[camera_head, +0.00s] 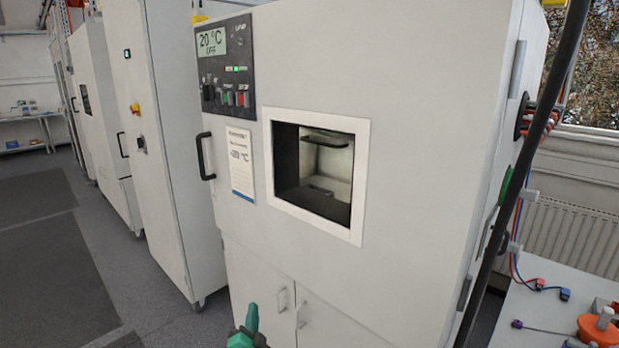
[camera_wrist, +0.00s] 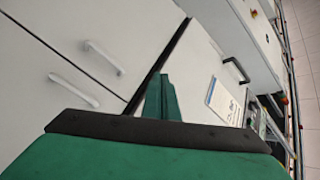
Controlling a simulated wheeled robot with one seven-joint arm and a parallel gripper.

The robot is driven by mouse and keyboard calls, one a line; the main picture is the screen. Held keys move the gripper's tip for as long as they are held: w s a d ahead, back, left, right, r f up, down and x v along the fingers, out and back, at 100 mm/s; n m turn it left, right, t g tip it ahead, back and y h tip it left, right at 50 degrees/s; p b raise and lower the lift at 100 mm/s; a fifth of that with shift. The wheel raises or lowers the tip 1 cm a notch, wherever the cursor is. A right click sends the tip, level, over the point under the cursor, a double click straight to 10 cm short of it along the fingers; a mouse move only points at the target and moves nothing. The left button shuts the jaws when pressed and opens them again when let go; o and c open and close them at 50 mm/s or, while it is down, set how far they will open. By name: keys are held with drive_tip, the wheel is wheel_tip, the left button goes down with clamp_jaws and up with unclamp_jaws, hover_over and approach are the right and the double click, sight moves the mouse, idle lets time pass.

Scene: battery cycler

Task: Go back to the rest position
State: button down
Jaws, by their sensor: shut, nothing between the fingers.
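My gripper (camera_head: 250,320) shows in green at the bottom of the head view, in front of the lower doors of a large white climate chamber (camera_head: 410,100). Its fingers are together and hold nothing. In the wrist view, the shut green fingers (camera_wrist: 163,100) rise from a dark bar, with the cabinet fronts behind them. The fingers are apart from the two lower door handles (camera_wrist: 78,90). The rest of my arm is hidden below the head view.
The chamber has a window (camera_head: 318,175), a door handle (camera_head: 205,156) and a control panel (camera_head: 226,70) reading 20 °C OFF. More cabinets (camera_head: 150,120) stand to the left. A table (camera_head: 535,305) with cables and an orange object (camera_head: 598,330) is at right. Floor (camera_head: 75,250) is open at left.

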drive_tip(key=s+d+f+n, duration=0.2)
drive_tip(key=s+d+f, duration=0.3)
drive_tip(key=s, duration=0.4)
drive_tip(key=s+d+f+n, duration=0.3)
drive_tip(key=s+d+f, duration=0.1)
drive_tip(key=s+d, duration=0.4)
drive_tip(key=s+d+f+n, duration=0.2)
drive_tip(key=s+d+f, duration=0.25)
drive_tip(key=s, duration=0.65)
drive_tip(key=s+r+n+g, duration=0.1)
drive_tip(key=s+r, duration=0.2)
drive_tip(key=s, duration=0.8)
drive_tip(key=s+r+n+g+h, duration=0.1)
drive_tip(key=s+r, duration=0.2)
drive_tip(key=s, duration=0.7)
drive_tip(key=s+r+h, duration=0.1)
drive_tip(key=s+r, duration=0.2)
drive_tip(key=s, duration=0.8)
drive_tip(key=shift+s+a+n+g, duration=0.25)
drive_tip(key=shift+s+n+g, duration=0.1)
drive_tip(key=shift+n+g, duration=0.05)
